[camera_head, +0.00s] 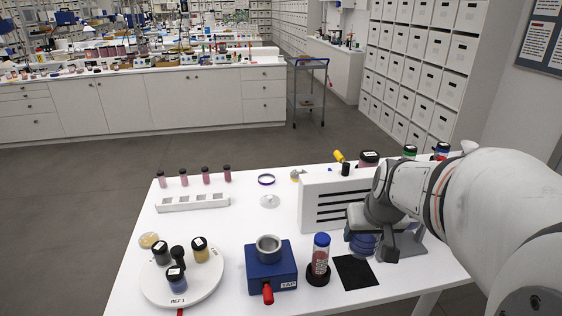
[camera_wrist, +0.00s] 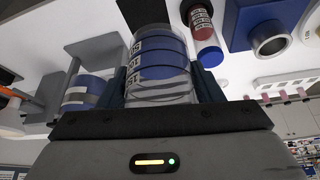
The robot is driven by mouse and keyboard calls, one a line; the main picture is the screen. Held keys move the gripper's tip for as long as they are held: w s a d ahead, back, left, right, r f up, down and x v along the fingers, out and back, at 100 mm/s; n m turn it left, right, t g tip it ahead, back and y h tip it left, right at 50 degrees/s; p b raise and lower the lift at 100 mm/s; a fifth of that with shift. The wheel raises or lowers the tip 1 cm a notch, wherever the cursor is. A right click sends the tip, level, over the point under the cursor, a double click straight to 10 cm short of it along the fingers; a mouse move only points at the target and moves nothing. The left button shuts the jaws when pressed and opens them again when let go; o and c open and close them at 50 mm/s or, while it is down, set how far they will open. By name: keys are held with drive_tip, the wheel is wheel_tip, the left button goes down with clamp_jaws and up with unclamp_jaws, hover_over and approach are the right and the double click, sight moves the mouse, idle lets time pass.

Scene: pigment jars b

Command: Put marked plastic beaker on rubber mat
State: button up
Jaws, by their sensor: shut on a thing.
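The marked plastic beaker (camera_wrist: 158,62) is clear, with blue contents and dark-and-white label marks. It sits between the two fingers of my gripper (camera_wrist: 162,85), which is shut on it. In the head view its blue part (camera_head: 362,244) shows below my gripper (camera_head: 366,226), partly hidden by it. The rubber mat (camera_head: 356,272) is a black square lying flat near the front of the white table, just in front of the beaker. A dark corner of the mat also shows at the top of the wrist view (camera_wrist: 82,10). I cannot tell the beaker's height above the table.
A blue-capped tube in a black base (camera_head: 319,262) stands just left of the mat. Left of it is a blue tap unit (camera_head: 270,272). A white slotted box (camera_head: 318,206) stands behind. A grey stand (camera_head: 404,244) is to the right. A round white tray (camera_head: 208,284) holds several jars.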

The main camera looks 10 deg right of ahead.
drive_tip(key=w+d+f+b, duration=0.4)
drive_tip(key=w+f, duration=0.3)
approach(354, 264)
drive_tip(key=shift+w+r, duration=0.25)
drive_tip(key=shift+w, duration=0.6)
drive_tip(key=shift+f, duration=1.95)
drive_tip(key=shift+f, duration=0.1)
drive_tip(key=shift+f+b, duration=0.2)
drive_tip(key=shift+b, duration=0.15)
drive_tip(key=o, duration=1.1)
drive_tip(key=shift+r, duration=0.1)
drive_tip(key=shift+c, duration=0.2)
